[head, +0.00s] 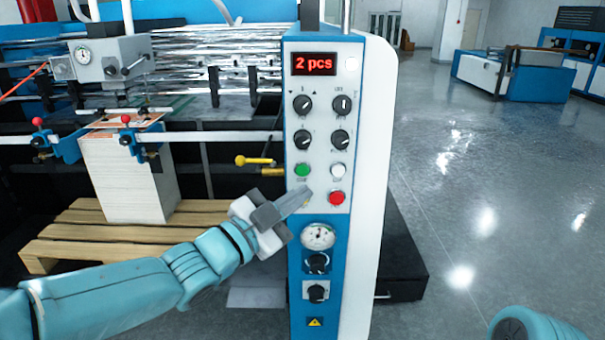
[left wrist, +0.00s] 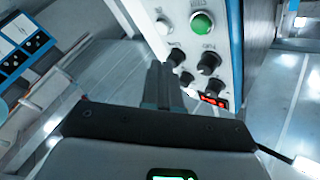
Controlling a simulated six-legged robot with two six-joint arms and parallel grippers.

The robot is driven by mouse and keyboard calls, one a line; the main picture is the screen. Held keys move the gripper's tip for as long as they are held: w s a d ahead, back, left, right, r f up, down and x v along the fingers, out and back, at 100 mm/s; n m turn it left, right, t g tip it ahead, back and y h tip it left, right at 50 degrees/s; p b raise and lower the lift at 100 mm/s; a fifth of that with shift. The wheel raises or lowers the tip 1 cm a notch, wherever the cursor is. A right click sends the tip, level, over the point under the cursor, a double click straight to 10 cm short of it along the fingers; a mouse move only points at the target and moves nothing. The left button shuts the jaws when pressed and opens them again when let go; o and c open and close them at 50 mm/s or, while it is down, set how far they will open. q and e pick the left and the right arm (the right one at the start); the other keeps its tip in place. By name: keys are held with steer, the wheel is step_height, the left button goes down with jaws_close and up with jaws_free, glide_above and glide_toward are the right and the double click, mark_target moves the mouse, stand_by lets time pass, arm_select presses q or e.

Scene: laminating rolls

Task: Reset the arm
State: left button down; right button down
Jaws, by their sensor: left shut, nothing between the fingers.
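My left arm comes in from the lower left of the head view. My left gripper (head: 302,195) is shut and empty, with its tip in front of the control panel (head: 339,108), below the green button (head: 302,170) and left of the red button (head: 337,198). Whether the tip touches the panel is unclear. In the left wrist view the shut fingers (left wrist: 160,86) point toward the panel, with the green button (left wrist: 202,23) and dark knobs beyond. My right gripper is out of view.
A yellow-handled lever (head: 254,160) sticks out left of the panel. A paper stack (head: 125,180) stands on a wooden pallet (head: 80,237). Open floor (head: 470,200) lies to the right, with a blue machine (head: 512,78) far back.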

arm_select(q)
steer(key=w+a+f+n+g+y, duration=0.1)
steer(key=a+f+n+g+y, duration=0.2)
steer(key=f, duration=1.2)
steer(key=a+f+n+y, duration=0.3)
steer(key=a+f+n, duration=0.15)
steer(key=f, duration=1.15)
steer(key=s+a+f+n+g+y, duration=0.3)
steer(key=s+f+n+g, duration=0.25)
steer(key=s+f, duration=0.9)
steer(key=s+f+n+g, duration=0.2)
steer(key=s+f, duration=0.1)
steer(key=s, duration=0.4)
steer(key=s+f+n+g, duration=0.3)
steer(key=s+f, duration=0.1)
steer(key=s, duration=0.3)
steer(key=shift+a+f+n+y, duration=0.25)
steer(key=shift+n+y, duration=0.05)
steer(key=shift+y, duration=0.1)
stand_by(0.5)
